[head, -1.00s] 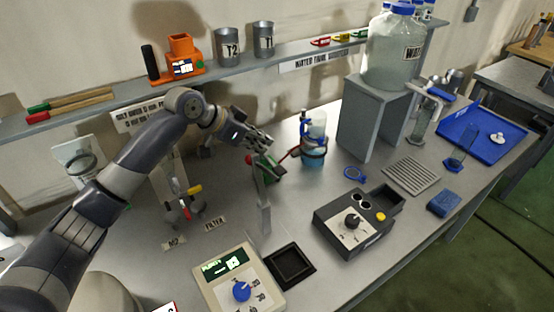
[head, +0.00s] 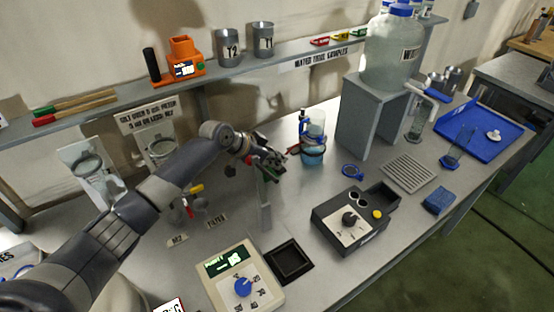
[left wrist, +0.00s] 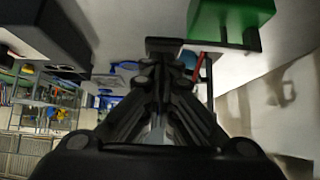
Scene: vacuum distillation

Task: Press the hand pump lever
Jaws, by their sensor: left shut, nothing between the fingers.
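The hand pump, with a green body (head: 268,174), stands on a grey post (head: 265,208) in the middle of the bench. Its green body also shows at the top of the left wrist view (left wrist: 228,20). My left gripper (head: 272,160) is at the top of the pump and hides part of it, including most of the lever. In the left wrist view the fingers (left wrist: 165,48) are shut and empty, close beside the green body. I cannot tell whether they touch the lever. My right gripper is not in view.
A beige control box (head: 230,262) and a black-grey box with knob (head: 350,218) sit in front. A grey stand (head: 368,115) carries a large water tank (head: 392,52).

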